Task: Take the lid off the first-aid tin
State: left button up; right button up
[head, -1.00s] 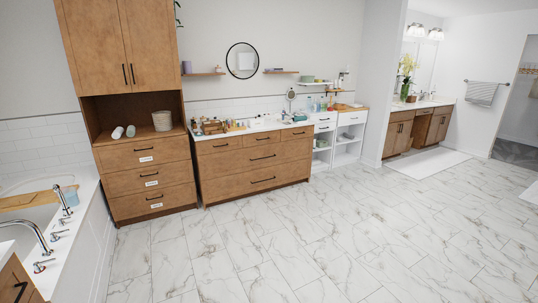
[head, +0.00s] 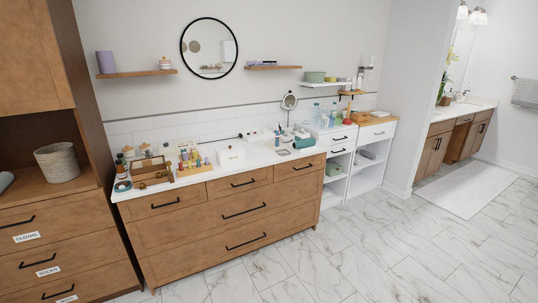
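A small white box with a lid (head: 230,155) stands on the white top of the wooden dresser, right of the rows of small bottles. It looks like the first-aid tin, but any marking on it is too small to read. Its lid appears closed. Neither of my grippers is in the head view.
A tall wooden cabinet (head: 101,150) stands left. The tiled floor (head: 345,258) in front is clear.

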aim_at(231, 149)
jog(key=i+u, duration=0.2)
jog(key=i, duration=0.25)
jog(key=i+l+u, duration=0.25)
jog(key=i, duration=0.2)
jog(key=i+l+u, duration=0.2)
jog(key=i, duration=0.2)
jog(key=i+l+u, duration=0.25)
jog(key=i, duration=0.2)
